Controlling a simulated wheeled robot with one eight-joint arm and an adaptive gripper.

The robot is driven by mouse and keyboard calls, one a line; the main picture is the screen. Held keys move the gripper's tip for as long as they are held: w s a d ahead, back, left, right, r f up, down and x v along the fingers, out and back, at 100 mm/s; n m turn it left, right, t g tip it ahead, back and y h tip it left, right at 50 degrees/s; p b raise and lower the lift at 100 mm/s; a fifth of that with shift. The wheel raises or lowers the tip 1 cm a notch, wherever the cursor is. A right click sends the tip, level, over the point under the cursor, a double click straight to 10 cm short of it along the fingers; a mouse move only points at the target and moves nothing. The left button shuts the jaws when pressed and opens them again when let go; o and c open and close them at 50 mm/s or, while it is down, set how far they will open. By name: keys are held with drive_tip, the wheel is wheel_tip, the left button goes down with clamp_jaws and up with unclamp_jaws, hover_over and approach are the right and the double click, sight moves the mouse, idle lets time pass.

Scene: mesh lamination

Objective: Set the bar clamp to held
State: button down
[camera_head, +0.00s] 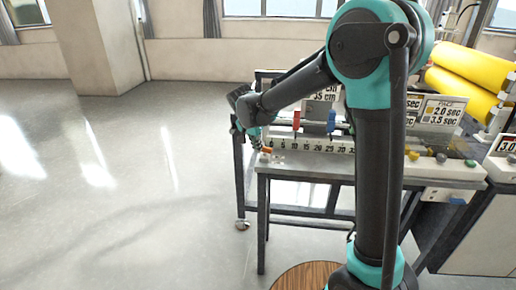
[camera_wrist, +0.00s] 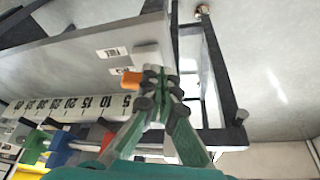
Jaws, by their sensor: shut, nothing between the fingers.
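My gripper (camera_wrist: 160,88) is shut and empty in the wrist view, its green fingers together at the near end of the bench. A small orange handle (camera_wrist: 132,79) lies just left of the fingertips. I cannot tell whether they touch. The handle also shows in the head view (camera_head: 267,150) at the left end of the bench, below my gripper (camera_head: 257,142). I cannot tell for sure that this handle belongs to the bar clamp. Two small labels (camera_wrist: 113,52) beside it are too small to read, so its setting is unclear.
A numbered scale (camera_head: 312,147) runs along the bench (camera_head: 320,167). Red (camera_head: 296,120) and blue (camera_head: 331,121) upright parts stand behind it. Yellow rolls (camera_head: 470,75) are at the right. Open floor (camera_head: 120,190) lies left.

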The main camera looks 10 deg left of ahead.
drive_tip(key=m, duration=0.1)
drive_tip(key=w+m, duration=0.1)
drive_tip(key=m, duration=0.1)
drive_tip(key=m+g+h, duration=0.1)
drive_tip(key=shift+w+a, duration=0.2)
drive_tip(key=shift+a, duration=0.1)
drive_tip(key=m, duration=0.2)
drive_tip(key=w+m+g+h, duration=0.1)
drive_tip(key=shift+m, duration=0.4)
drive_tip(key=shift+w, duration=0.2)
drive_tip(key=shift+w+d, duration=0.25)
drive_tip(key=shift+w, duration=0.35)
drive_tip(key=shift+a, duration=0.15)
